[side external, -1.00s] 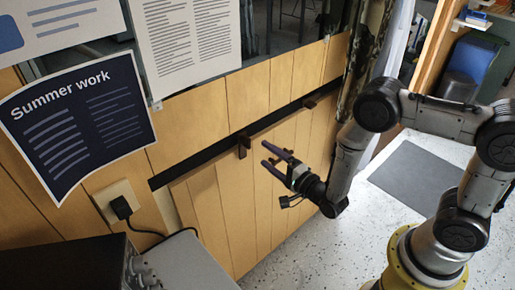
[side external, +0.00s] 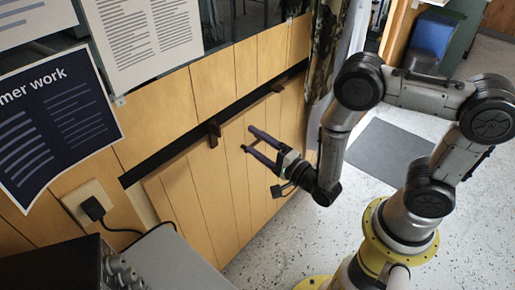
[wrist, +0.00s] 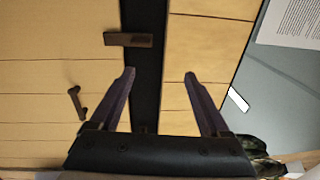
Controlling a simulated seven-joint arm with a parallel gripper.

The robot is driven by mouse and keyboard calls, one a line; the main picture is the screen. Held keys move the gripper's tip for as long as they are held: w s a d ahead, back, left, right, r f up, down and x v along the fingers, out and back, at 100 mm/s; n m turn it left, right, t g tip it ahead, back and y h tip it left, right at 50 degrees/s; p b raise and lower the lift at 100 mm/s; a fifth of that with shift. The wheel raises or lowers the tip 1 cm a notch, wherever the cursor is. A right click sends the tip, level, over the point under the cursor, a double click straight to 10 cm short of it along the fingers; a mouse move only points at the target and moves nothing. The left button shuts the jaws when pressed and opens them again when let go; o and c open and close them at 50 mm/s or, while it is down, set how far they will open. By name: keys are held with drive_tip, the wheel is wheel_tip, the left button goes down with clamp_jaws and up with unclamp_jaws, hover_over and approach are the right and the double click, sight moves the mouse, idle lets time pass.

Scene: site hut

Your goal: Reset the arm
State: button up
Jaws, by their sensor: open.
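My gripper (side external: 247,141) is open, its two dark fingers pointing at the wooden wall panel (side external: 195,195) in the side external view. Nothing shows between the fingers. In the wrist view, my gripper (wrist: 160,73) spans a black strip (wrist: 144,60) running across the panelling. A small brown catch (wrist: 128,39) lies beyond the fingertips, across the strip. The fingers look apart from the wall, though the exact gap cannot be told.
Brown catches sit on the strip, one at left (side external: 214,133) and one at right (side external: 277,88). A dark poster (side external: 55,125), a plugged socket (side external: 92,207) and a dark box with knobs (side external: 60,268) are at left. Speckled floor (side external: 300,240) is clear near my base.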

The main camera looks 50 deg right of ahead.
drive_tip(key=w+d+r+t+h, duration=0.1)
drive_tip(key=w+r, duration=0.2)
drive_tip(key=r, duration=0.7)
drive_tip(key=w+d+r+t, duration=0.1)
drive_tip(key=w+r, duration=0.2)
drive_tip(key=r, duration=0.8)
drive_tip(key=s+d+r+n+g+y, duration=0.15)
drive_tip(key=s+r+n, duration=0.3)
drive_tip(key=r, duration=0.45)
drive_tip(key=s+f+n+g, duration=0.6)
drive_tip(key=s+n+g, duration=0.1)
drive_tip(key=s, duration=0.5)
drive_tip(key=s+f+n+g, duration=0.6)
drive_tip(key=s+n, duration=0.1)
drive_tip(key=s, duration=0.6)
drive_tip(key=shift+f+g, duration=0.2)
drive_tip(key=shift+g, duration=0.15)
